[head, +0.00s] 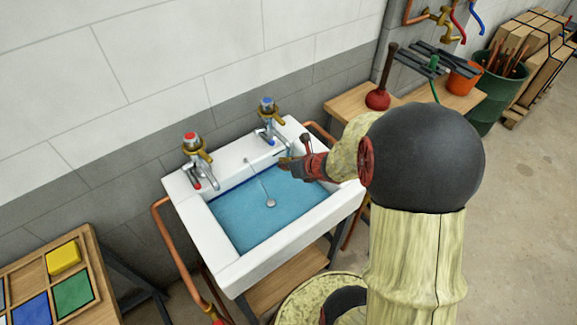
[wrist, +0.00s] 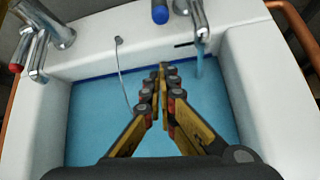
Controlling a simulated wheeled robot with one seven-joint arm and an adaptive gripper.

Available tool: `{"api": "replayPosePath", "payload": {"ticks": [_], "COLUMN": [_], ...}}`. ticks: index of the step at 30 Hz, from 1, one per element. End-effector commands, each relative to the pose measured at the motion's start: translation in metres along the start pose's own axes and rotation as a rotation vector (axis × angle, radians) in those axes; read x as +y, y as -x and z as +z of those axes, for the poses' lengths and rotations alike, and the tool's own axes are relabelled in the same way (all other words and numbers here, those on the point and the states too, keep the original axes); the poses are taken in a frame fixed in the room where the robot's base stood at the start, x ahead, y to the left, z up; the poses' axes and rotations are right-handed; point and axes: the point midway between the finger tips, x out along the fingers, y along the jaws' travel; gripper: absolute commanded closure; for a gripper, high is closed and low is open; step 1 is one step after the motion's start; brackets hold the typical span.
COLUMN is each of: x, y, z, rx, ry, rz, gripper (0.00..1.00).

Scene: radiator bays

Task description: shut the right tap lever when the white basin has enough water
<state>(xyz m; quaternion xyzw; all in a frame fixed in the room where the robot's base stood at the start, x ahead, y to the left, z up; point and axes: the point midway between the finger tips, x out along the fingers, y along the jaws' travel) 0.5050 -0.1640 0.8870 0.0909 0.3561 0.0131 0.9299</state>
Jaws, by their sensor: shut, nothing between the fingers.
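The white basin (head: 235,268) holds blue water (head: 245,215). A dark blue line (wrist: 95,74) runs along its back inner wall, and the water's edge lies at or just under it. The right tap (head: 268,120) has a blue cap; its blue-tipped lever (wrist: 160,12) shows in the wrist view. A thin stream (wrist: 200,62) falls from the right spout (wrist: 198,22) into the water. The left tap (head: 197,160) has a red cap and a red-tipped lever; no stream shows under it. My gripper (wrist: 162,72) is shut and empty, over the basin, apart from the right lever.
A chain (wrist: 122,70) hangs from the basin's back ledge into the water. Copper pipes (head: 165,225) run beside the basin. A wooden bench with a plunger (head: 378,98) stands to the right.

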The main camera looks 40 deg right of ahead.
Motion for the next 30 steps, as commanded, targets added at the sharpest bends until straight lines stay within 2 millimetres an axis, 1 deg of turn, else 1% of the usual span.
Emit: {"api": "replayPosePath", "payload": {"ticks": [1,7,8,9,12,15,19,30], "x": [0.000,0.000,0.000,0.000,0.000,0.000,0.000,0.000], "y": [-0.014,-0.052,-0.052,-0.046,-0.040,-0.037,-0.035,-0.035], "z": [-0.003,-0.003,0.002,0.013,0.025,0.033,0.038,0.039], "rx": [0.001,0.002,-0.001,-0.003,-0.002,-0.001,0.000,0.000], "ry": [0.001,0.002,0.002,0.004,0.002,0.001,0.002,0.001], "rz": [0.002,0.001,0.000,-0.001,-0.001,0.000,0.000,0.000], "gripper": [1.00,1.00,1.00,1.00,1.00,1.00,1.00,1.00]}}
